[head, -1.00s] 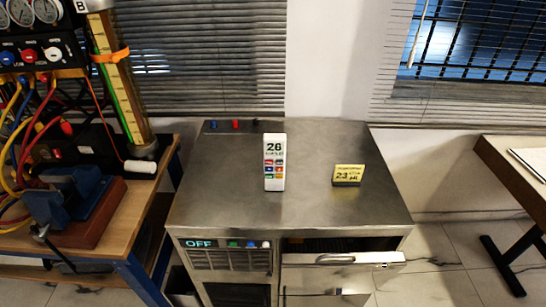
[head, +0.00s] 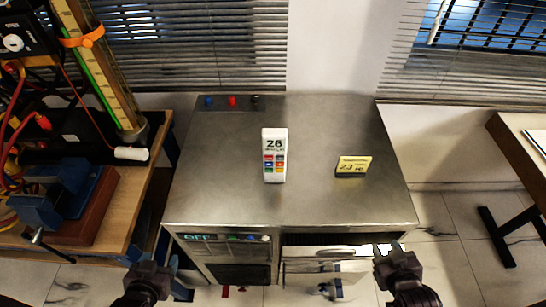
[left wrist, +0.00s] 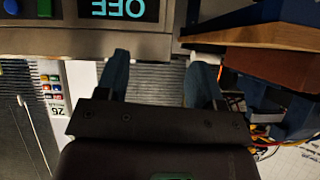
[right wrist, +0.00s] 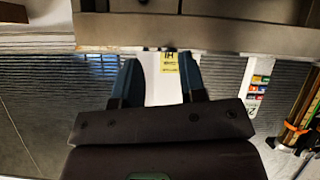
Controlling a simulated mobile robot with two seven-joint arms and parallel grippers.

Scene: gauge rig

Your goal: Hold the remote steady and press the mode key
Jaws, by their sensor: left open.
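The remote (head: 274,165) is a white upright block with "26" at its top and rows of coloured keys. It stands on the steel cabinet top (head: 225,200), near the middle. I cannot tell which key is the mode key. The remote also shows upside down in the left wrist view (left wrist: 55,88) and the right wrist view (right wrist: 258,92). My left gripper (head: 152,262) is open and empty before the cabinet's front left corner. My right gripper (head: 388,252) is open and empty before the front right corner. Both are well apart from the remote.
A small yellow sign (head: 353,165) stands right of the remote. Small coloured knobs (head: 232,101) sit at the cabinet's back left. A partly open drawer (head: 340,252) is at the front. A wooden bench with a blue vise (head: 55,195) is at left.

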